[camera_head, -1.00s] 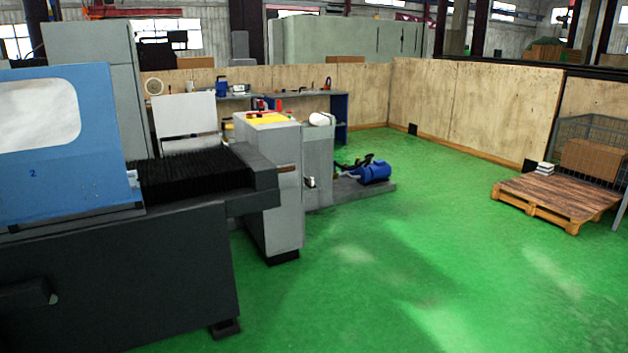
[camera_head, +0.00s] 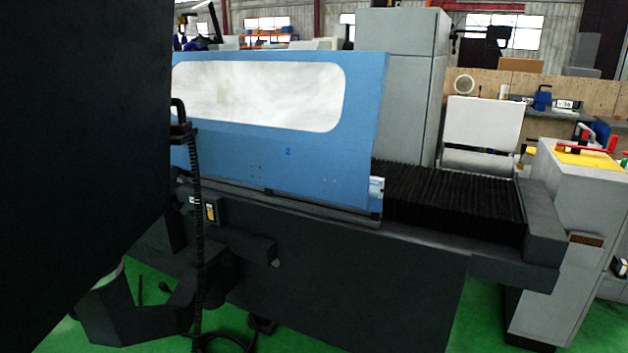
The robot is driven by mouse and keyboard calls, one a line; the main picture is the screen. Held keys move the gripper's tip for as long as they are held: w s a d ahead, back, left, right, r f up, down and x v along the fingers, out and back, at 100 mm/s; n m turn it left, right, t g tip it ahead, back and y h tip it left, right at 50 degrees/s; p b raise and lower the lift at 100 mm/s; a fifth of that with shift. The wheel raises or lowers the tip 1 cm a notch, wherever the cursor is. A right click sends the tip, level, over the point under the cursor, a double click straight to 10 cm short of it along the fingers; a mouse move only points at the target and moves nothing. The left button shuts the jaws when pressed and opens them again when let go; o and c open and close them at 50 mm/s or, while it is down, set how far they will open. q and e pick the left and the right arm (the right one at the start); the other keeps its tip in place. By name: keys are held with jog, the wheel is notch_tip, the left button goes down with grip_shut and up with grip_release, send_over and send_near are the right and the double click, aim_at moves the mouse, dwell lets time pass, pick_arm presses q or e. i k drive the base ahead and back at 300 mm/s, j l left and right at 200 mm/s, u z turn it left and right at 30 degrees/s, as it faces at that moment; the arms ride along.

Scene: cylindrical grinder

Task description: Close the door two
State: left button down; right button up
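Door two (camera_head: 330,165) is a blue sliding panel with a whitish window and a small "2" on it. It stands on the dark grinder base, left of the black bellows (camera_head: 450,195). Its right edge is in view beside the bellows. Its left part is hidden behind a large dark panel. I cannot tell how far open the door is. Neither of my grippers shows in the view.
A large dark panel (camera_head: 80,140) fills the left side, close to me. A black coiled cable (camera_head: 198,230) hangs beside it. The dark machine base (camera_head: 360,285) stands in front. A grey cabinet (camera_head: 575,225) stands at the right. Some green floor shows at the lower right.

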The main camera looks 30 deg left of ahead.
aim_at(298, 92)
jog(key=i+l+u, duration=0.75)
jog(key=l+u, duration=0.2)
jog(key=i+l+u, duration=0.15)
jog(key=l+u, duration=0.15)
jog(key=l, duration=0.15)
